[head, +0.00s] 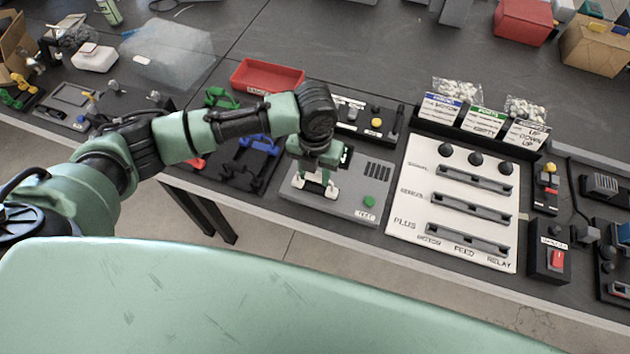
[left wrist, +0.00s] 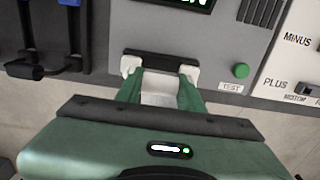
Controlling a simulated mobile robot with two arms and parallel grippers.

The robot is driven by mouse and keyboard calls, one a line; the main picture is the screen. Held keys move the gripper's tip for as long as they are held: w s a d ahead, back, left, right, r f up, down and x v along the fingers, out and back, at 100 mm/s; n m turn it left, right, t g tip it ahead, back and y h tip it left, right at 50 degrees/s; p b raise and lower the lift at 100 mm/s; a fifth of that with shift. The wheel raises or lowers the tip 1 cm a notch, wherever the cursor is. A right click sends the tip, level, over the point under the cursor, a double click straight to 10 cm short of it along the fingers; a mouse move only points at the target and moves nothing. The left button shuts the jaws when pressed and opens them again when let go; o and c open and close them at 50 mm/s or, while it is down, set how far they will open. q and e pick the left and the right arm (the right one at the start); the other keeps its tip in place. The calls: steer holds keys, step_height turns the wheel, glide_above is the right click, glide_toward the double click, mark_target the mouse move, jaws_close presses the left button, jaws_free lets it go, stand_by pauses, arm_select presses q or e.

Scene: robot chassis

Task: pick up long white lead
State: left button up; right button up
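My left gripper (head: 315,187) reaches down over the grey tester (head: 347,208), which has a green button and a TEST label. In the left wrist view my left gripper (left wrist: 160,73) shows two green fingers with white tips, spread apart. A short dark bar (left wrist: 160,61) on the tester lies just beyond and between the tips; I cannot tell whether they touch it. A pale patch shows between the fingers, and I cannot tell what it is. I cannot clearly pick out a long white lead in either view. My right gripper is not in view.
Right of the tester stands a white panel (head: 410,200) with slots and black knobs. A black rack with blue clips (head: 258,145) is on its left, and a red tray (head: 267,76) lies behind. Bags of small white parts (head: 457,91) sit behind the panel. The bench's front edge is close.

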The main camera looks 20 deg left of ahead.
arm_select(q)
jaws_close()
steer(key=shift+r, duration=0.2)
steer(key=shift+w+r, duration=0.1)
steer(key=shift+r, duration=0.2)
step_height(320, 180, up, 19)
steer(key=b, duration=0.3)
